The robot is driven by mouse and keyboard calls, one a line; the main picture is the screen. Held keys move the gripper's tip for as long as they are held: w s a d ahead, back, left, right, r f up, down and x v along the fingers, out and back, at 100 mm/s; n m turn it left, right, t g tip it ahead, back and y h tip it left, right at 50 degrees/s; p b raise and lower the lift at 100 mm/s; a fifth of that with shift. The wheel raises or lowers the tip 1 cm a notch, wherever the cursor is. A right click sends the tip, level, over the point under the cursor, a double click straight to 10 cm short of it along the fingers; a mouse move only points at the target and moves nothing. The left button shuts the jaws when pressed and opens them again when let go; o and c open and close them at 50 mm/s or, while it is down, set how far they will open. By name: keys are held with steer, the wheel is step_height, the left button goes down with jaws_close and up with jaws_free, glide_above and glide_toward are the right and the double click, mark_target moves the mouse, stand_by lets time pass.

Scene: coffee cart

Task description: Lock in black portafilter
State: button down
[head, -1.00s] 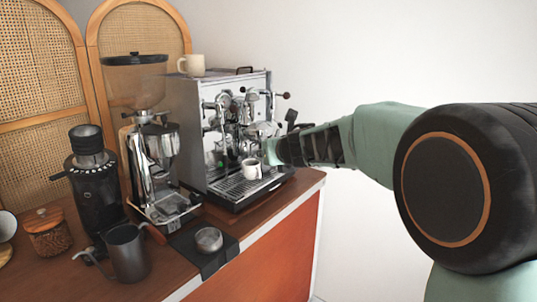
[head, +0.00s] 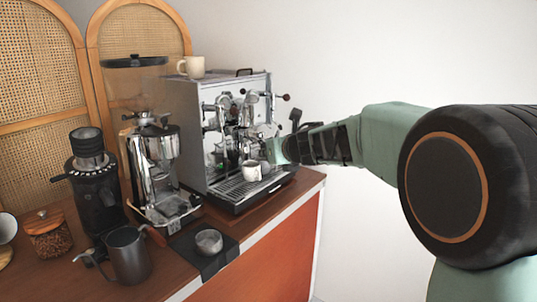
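The chrome espresso machine (head: 232,130) stands at the back right of the counter, its group head and levers on the front. My gripper (head: 272,150) is at the machine's front right, near the group head. Its fingers are small and partly lost against the chrome, so whether they are open or shut does not show. I cannot clearly make out the black portafilter; it is hidden or blends with the dark parts around my gripper. A dark upright piece (head: 296,116) shows just above my gripper; I cannot tell what it belongs to.
A small white cup (head: 252,171) stands on the drip tray (head: 240,187) below my gripper. A cream mug (head: 191,67) sits on the machine. A chrome grinder (head: 158,165), black grinder (head: 95,190), grey pitcher (head: 128,255) and small metal cup (head: 208,241) stand left and in front.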

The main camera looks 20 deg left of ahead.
steer(key=shift+w+d+r+n+y, duration=0.15)
steer(key=shift+w+d+n+y, duration=0.1)
steer(key=shift+d+n+y, duration=0.15)
steer(key=shift+g, duration=0.3)
steer(key=shift+w+d+n+g+y, duration=0.45)
steer(key=shift+d+n+g+y, duration=0.05)
steer(key=shift+n, duration=0.2)
steer(key=shift+w+d+f+n+g+y+p, duration=0.25)
steer(key=shift+w+d+n+g+y+p, duration=0.25)
steer(key=shift+w+n+p, duration=0.1)
steer(key=shift+s, duration=0.1)
